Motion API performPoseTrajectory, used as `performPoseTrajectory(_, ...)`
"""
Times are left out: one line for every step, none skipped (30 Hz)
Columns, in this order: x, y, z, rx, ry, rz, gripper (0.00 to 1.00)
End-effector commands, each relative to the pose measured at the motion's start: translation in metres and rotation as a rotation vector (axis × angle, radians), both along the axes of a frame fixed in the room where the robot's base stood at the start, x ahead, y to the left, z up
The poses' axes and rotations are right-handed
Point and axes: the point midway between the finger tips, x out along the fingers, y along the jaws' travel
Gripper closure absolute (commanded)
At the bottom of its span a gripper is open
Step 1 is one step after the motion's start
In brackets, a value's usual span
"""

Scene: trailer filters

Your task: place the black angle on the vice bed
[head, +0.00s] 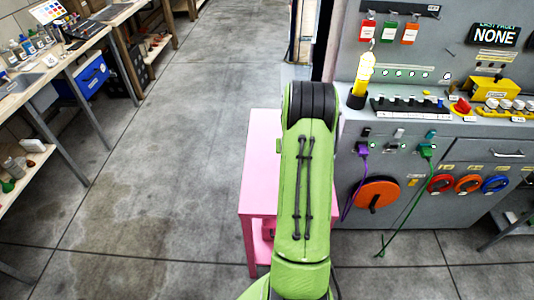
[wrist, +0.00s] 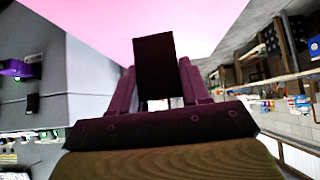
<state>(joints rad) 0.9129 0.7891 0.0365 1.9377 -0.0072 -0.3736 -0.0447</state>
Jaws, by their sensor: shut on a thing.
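In the wrist view my gripper (wrist: 158,84) is shut on a flat black piece (wrist: 154,58). It stands up between the two dark fingers and looks like the black angle, but only one rectangular face shows, so its bent shape cannot be told. The pink surface fills the picture behind and above it; I cannot tell whether the piece touches it. In the head view my green arm hides the gripper and the piece. I cannot make out the vice bed in either view.
A pink table (head: 258,175) stands partly behind my arm. To its right is a grey panel bench (head: 458,185) with coloured plugs, reels and a yellow block (head: 492,88). Cluttered workbenches (head: 62,65) and a blue box (head: 88,78) line the left. Bare concrete floor (head: 165,150) lies between.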

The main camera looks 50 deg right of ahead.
Motion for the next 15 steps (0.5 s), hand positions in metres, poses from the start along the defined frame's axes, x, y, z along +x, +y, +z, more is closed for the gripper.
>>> performPoseTrajectory(-0.001,0.001,-0.019,0.006,0.004,-0.001,0.86)
performPoseTrajectory(-0.001,0.001,-0.026,0.006,0.004,-0.001,0.86)
performPoseTrajectory(-0.001,0.001,-0.035,0.005,0.003,0.0,0.86)
performPoseTrajectory(0.0,0.001,-0.04,0.005,0.002,0.0,0.86)
performPoseTrajectory(0.0,0.001,-0.044,0.003,0.001,0.0,0.86)
performPoseTrajectory(0.0,0.001,-0.049,0.002,0.0,0.0,0.86)
performPoseTrajectory(0.0,0.001,-0.052,0.002,0.0,0.0,0.86)
performPoseTrajectory(0.0,0.001,-0.056,0.002,0.001,0.001,0.86)
performPoseTrajectory(0.0,0.001,-0.062,0.003,0.001,0.001,0.86)
performPoseTrajectory(0.0,0.001,-0.067,0.003,0.001,0.001,0.86)
performPoseTrajectory(0.0,0.001,-0.073,0.004,0.003,0.001,0.86)
performPoseTrajectory(0.0,0.001,-0.081,0.003,0.003,0.0,0.86)
performPoseTrajectory(0.0,0.001,-0.085,0.003,0.001,0.001,0.86)
performPoseTrajectory(0.0,0.001,-0.088,0.003,0.001,0.001,0.86)
performPoseTrajectory(0.0,0.001,-0.088,0.001,0.0,0.001,0.86)
